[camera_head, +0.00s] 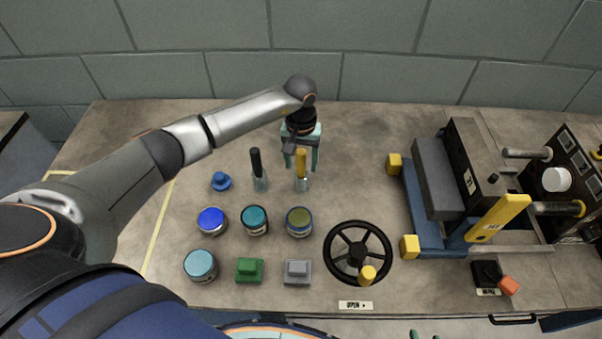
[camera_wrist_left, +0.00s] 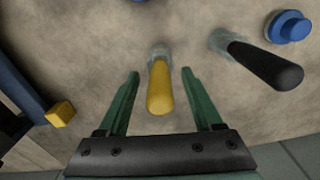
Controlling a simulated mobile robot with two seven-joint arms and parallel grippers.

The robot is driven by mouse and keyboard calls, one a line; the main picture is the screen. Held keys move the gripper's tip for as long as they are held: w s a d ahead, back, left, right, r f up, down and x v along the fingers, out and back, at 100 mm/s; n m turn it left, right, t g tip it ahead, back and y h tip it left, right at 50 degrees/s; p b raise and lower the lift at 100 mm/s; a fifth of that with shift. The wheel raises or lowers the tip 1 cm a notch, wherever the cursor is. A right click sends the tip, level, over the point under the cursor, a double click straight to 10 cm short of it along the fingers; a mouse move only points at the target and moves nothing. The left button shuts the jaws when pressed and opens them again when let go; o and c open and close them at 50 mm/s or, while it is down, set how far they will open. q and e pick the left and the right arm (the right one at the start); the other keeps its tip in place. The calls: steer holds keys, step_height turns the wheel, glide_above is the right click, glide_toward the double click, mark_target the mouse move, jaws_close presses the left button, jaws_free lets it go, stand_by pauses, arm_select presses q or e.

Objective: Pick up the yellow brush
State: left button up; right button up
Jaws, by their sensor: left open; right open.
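The yellow brush (camera_head: 301,162) stands handle up on the bench, its pale lower end on the bench top. In the left wrist view its yellow handle (camera_wrist_left: 160,92) shows between the fingers, with a gap on each side. My left gripper (camera_head: 301,154) is open and empty, above and behind the brush in the head view; its green fingers also show in the left wrist view (camera_wrist_left: 160,76). Only the green fingertips of my right gripper (camera_head: 424,336) show at the bottom edge of the head view, apart and far from the brush.
A black-handled brush (camera_head: 256,164) stands close left of the yellow one, with a blue knobbed piece (camera_head: 221,181) beyond it. Several jars, a green block (camera_head: 249,270) and a grey block (camera_head: 298,272) lie in front. A black handwheel (camera_head: 344,236) and a blue-based machine (camera_head: 424,226) stand right.

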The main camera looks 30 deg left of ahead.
arm_select(q)
steer(key=shift+c, duration=0.3)
jaws_close()
stand_by(0.4)
step_height(320, 180, up, 10)
steer(key=shift+r+b, duration=0.1)
steer(key=shift+b, duration=0.35)
